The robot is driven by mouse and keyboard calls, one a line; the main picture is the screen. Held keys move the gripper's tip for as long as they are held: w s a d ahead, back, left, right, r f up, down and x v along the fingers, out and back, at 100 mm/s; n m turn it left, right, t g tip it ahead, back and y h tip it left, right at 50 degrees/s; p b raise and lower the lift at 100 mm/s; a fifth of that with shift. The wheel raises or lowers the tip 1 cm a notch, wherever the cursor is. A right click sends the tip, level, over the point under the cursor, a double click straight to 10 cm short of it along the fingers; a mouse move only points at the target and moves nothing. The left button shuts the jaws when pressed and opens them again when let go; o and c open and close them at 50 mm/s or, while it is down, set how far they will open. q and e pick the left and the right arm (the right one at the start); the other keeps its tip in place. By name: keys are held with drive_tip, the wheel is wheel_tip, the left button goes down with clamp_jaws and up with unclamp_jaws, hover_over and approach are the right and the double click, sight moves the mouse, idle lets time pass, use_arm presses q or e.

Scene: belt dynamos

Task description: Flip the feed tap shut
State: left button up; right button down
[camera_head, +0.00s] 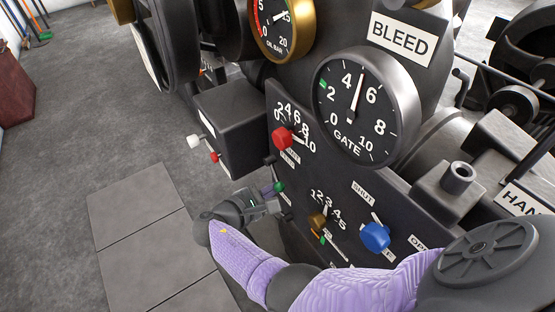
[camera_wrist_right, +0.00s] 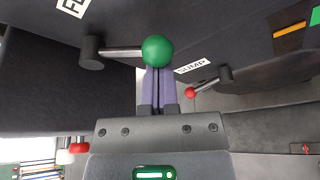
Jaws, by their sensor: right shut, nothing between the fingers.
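The feed tap is a short metal lever with a green ball knob (camera_wrist_right: 157,50), on a dark pivot (camera_wrist_right: 91,52). A partly cut-off label (camera_wrist_right: 72,5) starting with "F" is above the pivot. In the right wrist view the lever points right from its pivot. In the head view its green knob (camera_head: 279,187) is small, at the lower left of the dark panel. My right gripper (camera_head: 274,192) is shut and empty. Its purple fingertips (camera_wrist_right: 158,72) are right at the green knob; I cannot tell whether they touch. My left gripper is not in view.
A red-knobbed lever (camera_wrist_right: 190,92) by the SUMP label (camera_wrist_right: 193,65) is close to the right of my fingers. The panel also carries a red knob (camera_head: 283,139), a blue knob (camera_head: 375,237) and the GATE gauge (camera_head: 366,107). Open floor (camera_head: 120,130) lies left.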

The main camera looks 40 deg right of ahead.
sight(278, 187)
drive_tip(key=r+n+g+p, duration=0.1)
drive_tip(key=s+r+n+p, duration=0.1)
drive_tip(key=n+p, duration=0.1)
drive_tip(key=shift+s+r+g+y, duration=0.15)
drive_tip(key=shift+g+y, duration=0.15)
drive_tip(key=shift+g, duration=0.1)
drive_tip(key=shift+s+r+p, duration=0.1)
drive_tip(key=shift+p, duration=0.2)
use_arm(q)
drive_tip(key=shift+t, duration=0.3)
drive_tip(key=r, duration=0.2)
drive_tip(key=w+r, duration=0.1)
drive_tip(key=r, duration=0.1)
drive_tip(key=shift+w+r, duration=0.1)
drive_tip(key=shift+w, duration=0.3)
use_arm(e)
drive_tip(key=shift+r, duration=0.1)
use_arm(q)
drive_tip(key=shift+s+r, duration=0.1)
